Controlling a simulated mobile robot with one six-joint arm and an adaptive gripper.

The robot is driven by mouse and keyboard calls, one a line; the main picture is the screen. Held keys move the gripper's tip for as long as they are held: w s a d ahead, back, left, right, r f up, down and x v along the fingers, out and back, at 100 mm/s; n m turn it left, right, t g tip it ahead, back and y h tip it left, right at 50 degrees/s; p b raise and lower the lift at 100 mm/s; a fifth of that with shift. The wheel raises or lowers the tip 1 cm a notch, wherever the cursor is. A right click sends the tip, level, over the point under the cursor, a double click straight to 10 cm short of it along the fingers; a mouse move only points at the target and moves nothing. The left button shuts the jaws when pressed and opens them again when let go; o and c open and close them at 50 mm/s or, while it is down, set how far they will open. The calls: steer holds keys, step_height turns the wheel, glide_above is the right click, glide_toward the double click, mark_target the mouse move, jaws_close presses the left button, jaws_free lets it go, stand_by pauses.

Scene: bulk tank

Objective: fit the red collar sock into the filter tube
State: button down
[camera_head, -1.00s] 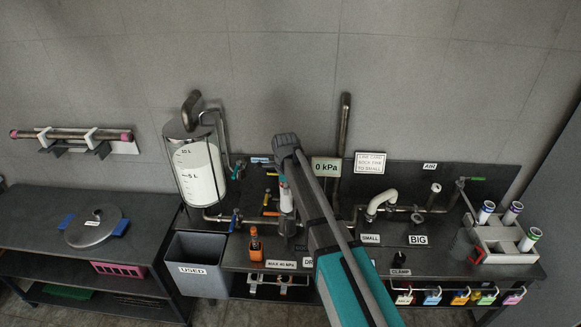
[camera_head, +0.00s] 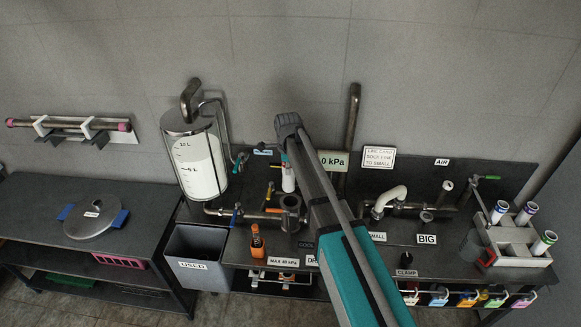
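My gripper (camera_head: 284,156) is left of the picture's middle, above the bench, its fingers mostly hidden by my arm. A white sock, the red collar sock (camera_head: 288,180), hangs upright below it and moves with it. A small patch of red shows at the sock's top; most of the collar is hidden. The filter tube (camera_head: 291,217) is a dark grey upright cylinder with its round mouth open at the top. The sock's lower end shows just above and behind that mouth in the picture. Whether it is inside the mouth I cannot tell.
A tank of white liquid (camera_head: 199,165) and a USED bin (camera_head: 198,268) stand left of the tube. An orange bottle (camera_head: 257,243) stands in front. Pipes and valves run along the bench. A rack (camera_head: 516,250) at right holds socks with blue, purple and green collars.

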mark_target(290, 177)
steer(key=shift+w+d, duration=0.1)
steer(key=shift+d, duration=0.05)
steer(key=shift+d, duration=0.2)
steer(key=shift+f+b, duration=2.85)
steer(key=shift+f, duration=0.1)
